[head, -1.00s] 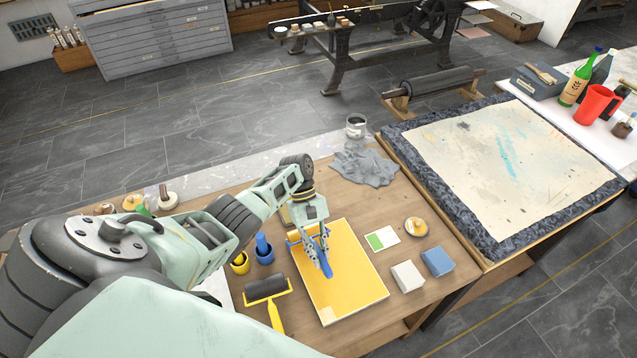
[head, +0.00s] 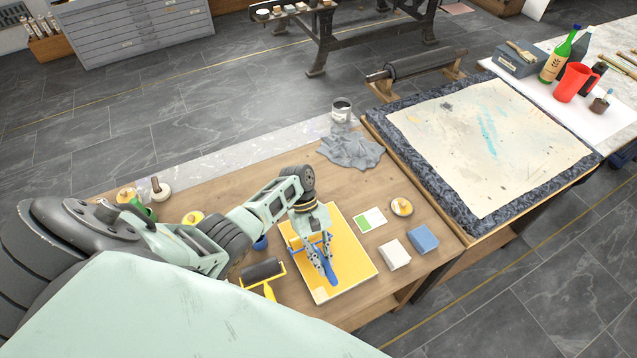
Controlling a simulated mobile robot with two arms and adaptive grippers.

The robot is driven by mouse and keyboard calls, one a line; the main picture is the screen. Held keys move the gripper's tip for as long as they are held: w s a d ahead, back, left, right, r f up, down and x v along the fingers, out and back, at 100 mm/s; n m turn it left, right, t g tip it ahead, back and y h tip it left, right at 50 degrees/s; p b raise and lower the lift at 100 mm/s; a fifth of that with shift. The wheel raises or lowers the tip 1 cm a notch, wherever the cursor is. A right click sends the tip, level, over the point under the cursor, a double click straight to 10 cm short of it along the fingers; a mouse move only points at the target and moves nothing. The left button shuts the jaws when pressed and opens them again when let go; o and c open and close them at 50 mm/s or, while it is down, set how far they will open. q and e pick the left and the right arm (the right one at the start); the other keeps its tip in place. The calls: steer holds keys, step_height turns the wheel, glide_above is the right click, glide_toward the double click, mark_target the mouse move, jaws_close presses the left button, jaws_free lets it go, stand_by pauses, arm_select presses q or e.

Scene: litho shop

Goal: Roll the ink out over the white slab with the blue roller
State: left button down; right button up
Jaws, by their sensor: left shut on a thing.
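The slab (head: 352,262) lies flat on the wooden bench. Its top looks almost wholly covered in yellow ink, with a small paler patch at the near left corner and a pale rim. My left gripper (head: 322,264) is over the slab, shut on the blue roller (head: 329,275) by its handle. The roller's blue frame lies across the far left part of the slab. The drum is mostly hidden by the frame and fingers, so I cannot tell exactly how it touches the ink. My right gripper is not in view.
A black roller with a yellow handle (head: 262,271) lies left of the slab. A green-and-white card (head: 370,220), a round tin (head: 401,207), a white block (head: 395,255) and a blue block (head: 423,239) lie to the right. A grey cloth (head: 351,151) lies behind.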

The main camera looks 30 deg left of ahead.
arm_select(q)
steer(key=s+d, duration=0.8)
steer(key=d, duration=0.5)
steer(key=shift+d, duration=0.3)
stand_by(0.3)
steer(key=shift+a, duration=0.1)
